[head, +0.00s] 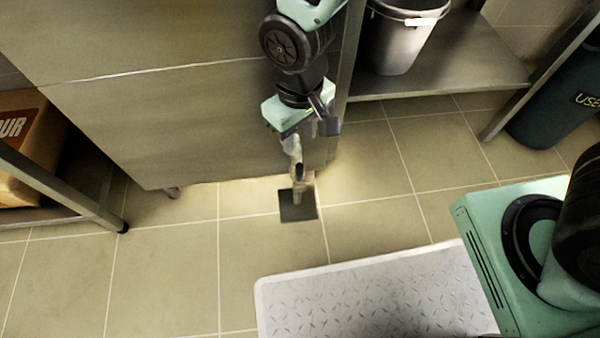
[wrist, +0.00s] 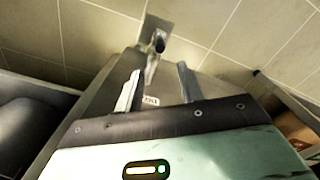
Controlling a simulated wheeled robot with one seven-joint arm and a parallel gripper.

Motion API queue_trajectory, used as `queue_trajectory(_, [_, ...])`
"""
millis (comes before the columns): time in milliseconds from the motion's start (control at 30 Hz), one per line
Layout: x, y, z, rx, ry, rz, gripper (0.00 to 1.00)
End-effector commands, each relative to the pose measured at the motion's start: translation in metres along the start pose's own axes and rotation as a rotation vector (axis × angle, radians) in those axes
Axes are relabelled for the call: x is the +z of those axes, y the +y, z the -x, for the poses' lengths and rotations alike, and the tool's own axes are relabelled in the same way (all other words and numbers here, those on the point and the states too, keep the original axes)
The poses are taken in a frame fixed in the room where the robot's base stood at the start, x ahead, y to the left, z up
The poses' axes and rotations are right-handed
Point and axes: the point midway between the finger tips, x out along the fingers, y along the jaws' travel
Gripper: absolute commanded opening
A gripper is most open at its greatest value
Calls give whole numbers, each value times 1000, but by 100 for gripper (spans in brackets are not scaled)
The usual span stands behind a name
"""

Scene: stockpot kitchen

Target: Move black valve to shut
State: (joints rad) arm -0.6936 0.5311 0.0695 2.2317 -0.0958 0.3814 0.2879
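A small black part, which looks like the black valve (head: 299,168), sits low by the near corner of the steel cabinet, on a pale metal fitting (head: 292,145). In the wrist view a black rounded end (wrist: 159,43) tops a metal pipe (wrist: 151,66); I cannot tell whether it is the handle or an outlet. My gripper (head: 318,118) hangs above the fitting. In the wrist view my gripper (wrist: 158,72) is open and empty, its fingers apart with the pipe beyond and between them. No contact shows. The valve's exact position is unclear.
A dark square floor drain (head: 297,206) lies below the fitting. The steel cabinet (head: 180,120) stands close to my arm. A low shelf (head: 450,75) with a bucket (head: 398,40) is at right. A white mat (head: 375,295) lies in front. A small label (wrist: 151,100) is too blurred to read.

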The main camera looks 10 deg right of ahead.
Motion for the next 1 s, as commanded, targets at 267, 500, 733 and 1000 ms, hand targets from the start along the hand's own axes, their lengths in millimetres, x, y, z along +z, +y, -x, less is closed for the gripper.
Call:
queue_trajectory(267, [1,0,-67,0,-3,1,38])
queue_trajectory(500, [1,0,-113,0,-2,0,38])
queue_trajectory(733, [0,0,-136,0,0,0,38])
queue_trajectory(1000, [0,0,-139,0,0,0,38])
